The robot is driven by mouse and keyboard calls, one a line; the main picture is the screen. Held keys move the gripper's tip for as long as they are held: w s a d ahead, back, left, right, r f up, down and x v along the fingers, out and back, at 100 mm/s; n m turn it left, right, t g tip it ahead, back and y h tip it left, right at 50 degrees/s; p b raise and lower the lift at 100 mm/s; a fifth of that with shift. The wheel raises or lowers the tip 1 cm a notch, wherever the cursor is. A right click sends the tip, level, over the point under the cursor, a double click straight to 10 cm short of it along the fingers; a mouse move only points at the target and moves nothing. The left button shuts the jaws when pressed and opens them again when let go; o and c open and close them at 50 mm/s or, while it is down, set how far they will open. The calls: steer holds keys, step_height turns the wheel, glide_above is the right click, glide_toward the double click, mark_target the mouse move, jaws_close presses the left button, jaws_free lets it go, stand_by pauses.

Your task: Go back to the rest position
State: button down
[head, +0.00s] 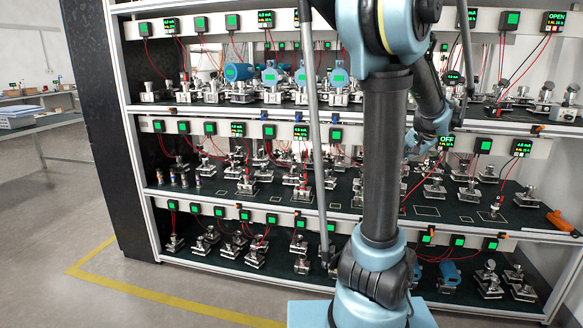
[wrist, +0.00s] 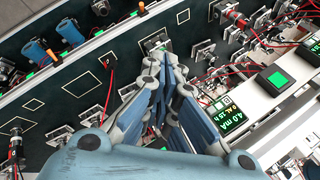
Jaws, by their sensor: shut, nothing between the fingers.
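My gripper (wrist: 162,78) shows in the wrist view with its blue-grey fingers drawn together and nothing between them. Its fingers point toward a shelf with small metal fixtures; I cannot tell whether they touch anything. In the head view my arm stands upright in front of the rack (head: 108,130), bends at the top, and comes down on the right. There the arm's end (head: 420,145) is near the middle shelf, partly hidden behind my own arm links.
The middle shelf (head: 340,207) holds several metal fixtures with red wires. Blue transmitters (head: 270,76) stand on the upper shelf. An orange object (head: 560,222) lies at the right shelf edge. Free floor (head: 45,225) and a side table (head: 40,126) are on the left.

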steer(key=s+a+f+n+g+h, duration=0.1)
steer(key=s+a+f+n+g, duration=0.2)
steer(key=s+a, duration=0.65)
steer(key=s+a+f+n+g, duration=0.1)
steer(key=s+a+f+n, duration=0.4)
steer(key=s+a, duration=0.45)
steer(key=s+a+f+n+h, duration=0.1)
steer(key=s+a+f, duration=0.1)
steer(key=s+f, duration=0.4)
steer(key=shift+s+f+h, duration=0.25)
steer(key=shift+s+h, duration=0.15)
steer(key=shift+s, duration=0.15)
